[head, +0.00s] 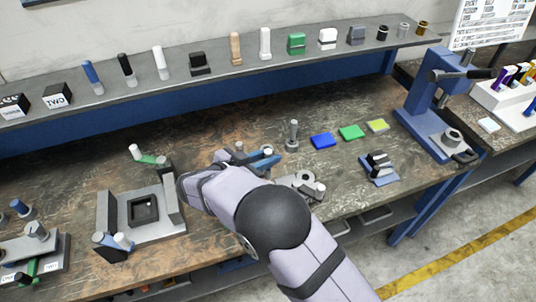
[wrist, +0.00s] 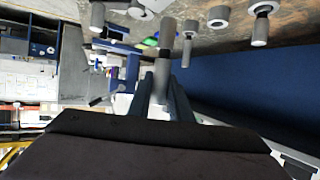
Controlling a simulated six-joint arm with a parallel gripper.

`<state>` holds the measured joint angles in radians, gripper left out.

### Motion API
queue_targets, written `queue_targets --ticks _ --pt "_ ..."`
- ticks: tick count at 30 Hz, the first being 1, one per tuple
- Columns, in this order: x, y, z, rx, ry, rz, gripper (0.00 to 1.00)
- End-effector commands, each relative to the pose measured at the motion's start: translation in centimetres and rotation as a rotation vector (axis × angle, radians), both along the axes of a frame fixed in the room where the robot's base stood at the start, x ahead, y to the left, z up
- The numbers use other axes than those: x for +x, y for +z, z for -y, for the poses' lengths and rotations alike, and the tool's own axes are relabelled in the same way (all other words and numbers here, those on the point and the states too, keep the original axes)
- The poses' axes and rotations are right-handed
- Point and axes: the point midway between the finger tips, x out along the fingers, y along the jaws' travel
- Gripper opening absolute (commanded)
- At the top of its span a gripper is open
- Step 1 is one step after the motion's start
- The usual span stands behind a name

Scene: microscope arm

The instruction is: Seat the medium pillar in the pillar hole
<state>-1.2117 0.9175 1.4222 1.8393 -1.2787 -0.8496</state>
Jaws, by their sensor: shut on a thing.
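My gripper (head: 263,160) reaches out to the right over the middle of the bench, with much of it behind my arm in the head view. In the wrist view its dark fingers (wrist: 163,95) are shut on a grey cylindrical pillar (wrist: 162,78), which I take for the medium pillar. It is held roughly upright; the wrist view is upside down. Its lower end overlaps another grey cylinder in that view, so I cannot tell whether they touch. I cannot make out for certain which opening is the pillar hole.
A tall grey pillar (head: 291,135) stands close to my gripper. Blue (head: 323,140), green (head: 351,131) and yellow (head: 377,125) pads lie beyond it. A grey fixture (head: 142,208) stands left. The shelf (head: 215,72) runs behind.

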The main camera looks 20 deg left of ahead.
Motion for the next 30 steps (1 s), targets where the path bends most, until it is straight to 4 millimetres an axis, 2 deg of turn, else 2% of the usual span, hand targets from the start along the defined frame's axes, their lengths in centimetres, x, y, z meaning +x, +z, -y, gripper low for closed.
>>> queue_targets --ticks 15,30 --pt "0.1 -4.0 -0.1 0.002 0.001 0.004 0.0" --pt "0.0 -4.7 -0.1 0.001 0.0 0.004 0.0"
